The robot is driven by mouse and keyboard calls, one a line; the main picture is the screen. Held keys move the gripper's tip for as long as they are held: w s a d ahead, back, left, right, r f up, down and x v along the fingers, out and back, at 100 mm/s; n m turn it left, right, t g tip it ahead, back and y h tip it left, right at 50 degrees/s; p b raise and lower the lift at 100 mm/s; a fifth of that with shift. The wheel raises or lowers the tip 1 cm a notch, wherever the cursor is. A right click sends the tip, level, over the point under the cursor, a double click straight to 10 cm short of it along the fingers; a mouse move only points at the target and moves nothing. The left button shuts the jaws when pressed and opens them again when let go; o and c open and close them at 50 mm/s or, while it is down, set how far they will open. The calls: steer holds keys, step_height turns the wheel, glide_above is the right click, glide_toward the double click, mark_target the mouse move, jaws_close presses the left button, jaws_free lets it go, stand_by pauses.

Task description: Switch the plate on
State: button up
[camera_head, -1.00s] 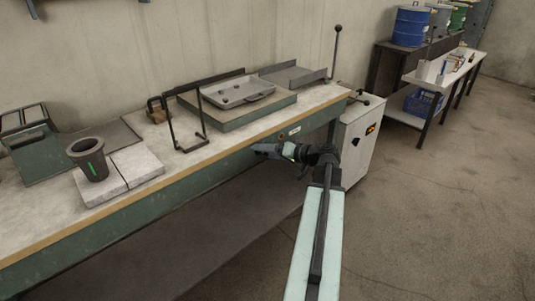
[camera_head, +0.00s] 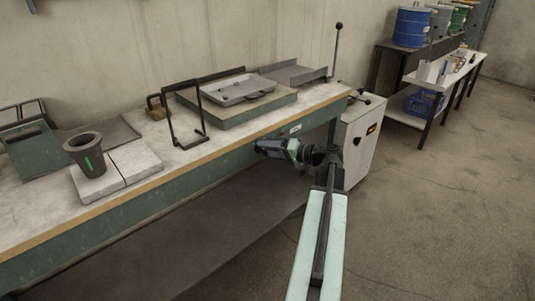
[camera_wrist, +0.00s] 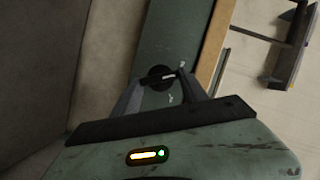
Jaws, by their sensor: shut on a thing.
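The plate is a flat green block (camera_head: 216,117) on the bench, with a shallow grey metal tray (camera_head: 240,89) on top. A dark round knob (camera_wrist: 157,76) with a pale mark sits on the green front rail of the bench. In the wrist view my gripper (camera_wrist: 160,84) has its two fingers on either side of this knob, shut on it. In the head view my gripper (camera_head: 261,147) is at the bench's front rail, below the plate, and the knob is hidden there.
A dark crucible (camera_head: 84,151) stands on pale slabs (camera_head: 138,163) at the left of the bench. A black wire frame (camera_head: 172,117) stands near the plate. A white cabinet (camera_head: 359,145) stands at the bench's right end. The floor at right is clear.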

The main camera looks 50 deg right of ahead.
steer(key=m+t+b, duration=0.1)
steer(key=m+b, duration=0.2)
steer(key=f+m+t+y+b, duration=0.1)
steer(key=m+b, duration=0.3)
steer(key=shift+f+t, duration=0.2)
steer(key=shift+t, duration=0.1)
steer(key=m+t+b, duration=0.1)
steer(key=m+b, duration=0.1)
steer(key=m, duration=0.2)
steer(key=shift+a+b, duration=0.1)
steer(key=shift+b, duration=0.25)
steer(key=shift+m+t+h+b, duration=0.5)
steer(key=shift+m+t+b, duration=0.35)
steer(key=shift+m, duration=0.95)
steer(key=o, duration=1.4)
